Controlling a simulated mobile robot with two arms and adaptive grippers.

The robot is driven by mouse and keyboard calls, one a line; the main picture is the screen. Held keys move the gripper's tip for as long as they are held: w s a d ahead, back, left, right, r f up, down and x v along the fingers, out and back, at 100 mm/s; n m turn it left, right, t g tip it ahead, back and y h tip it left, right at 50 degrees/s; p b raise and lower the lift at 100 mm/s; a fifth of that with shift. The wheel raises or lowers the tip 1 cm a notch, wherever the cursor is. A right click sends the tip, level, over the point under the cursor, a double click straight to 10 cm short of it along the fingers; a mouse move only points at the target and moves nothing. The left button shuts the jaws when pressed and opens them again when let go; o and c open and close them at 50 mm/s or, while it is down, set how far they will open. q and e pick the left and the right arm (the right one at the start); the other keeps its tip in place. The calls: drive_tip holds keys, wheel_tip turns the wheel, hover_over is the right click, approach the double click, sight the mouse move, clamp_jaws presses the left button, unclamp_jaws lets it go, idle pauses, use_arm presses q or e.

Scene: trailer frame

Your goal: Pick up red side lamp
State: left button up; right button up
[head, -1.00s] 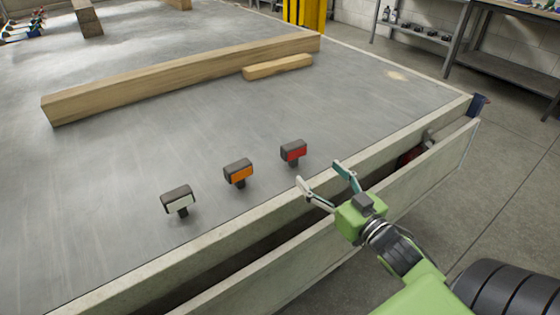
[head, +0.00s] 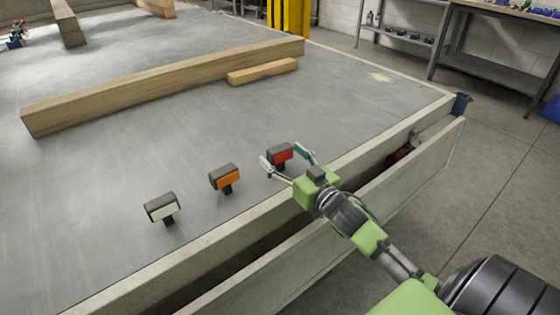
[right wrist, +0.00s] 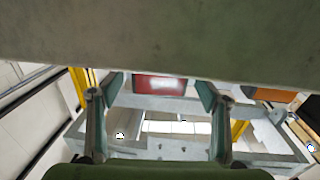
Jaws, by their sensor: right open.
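The red side lamp (head: 281,155), a dark housing with a red face, stands on the grey trailer bed (head: 130,165) near its front edge. My right gripper (head: 284,154) is open, with one finger on each side of the lamp in the head view. In the right wrist view the red lamp (right wrist: 159,86) shows ahead, between the two spread fingertips (right wrist: 160,88). I cannot tell whether either finger touches it. My left gripper is not in view.
An orange lamp (head: 225,178) and a white lamp (head: 162,208) stand to the left of the red one. A long wooden beam (head: 165,88) and a short block (head: 262,71) lie behind. The trailer's front side board (head: 400,181) runs below my right arm.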

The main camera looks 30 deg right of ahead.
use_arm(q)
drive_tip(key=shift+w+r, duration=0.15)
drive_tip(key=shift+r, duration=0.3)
use_arm(e)
drive_tip(key=shift+w, duration=0.9)
drive_tip(key=c, duration=1.3)
drive_tip(key=shift+r, duration=0.15)
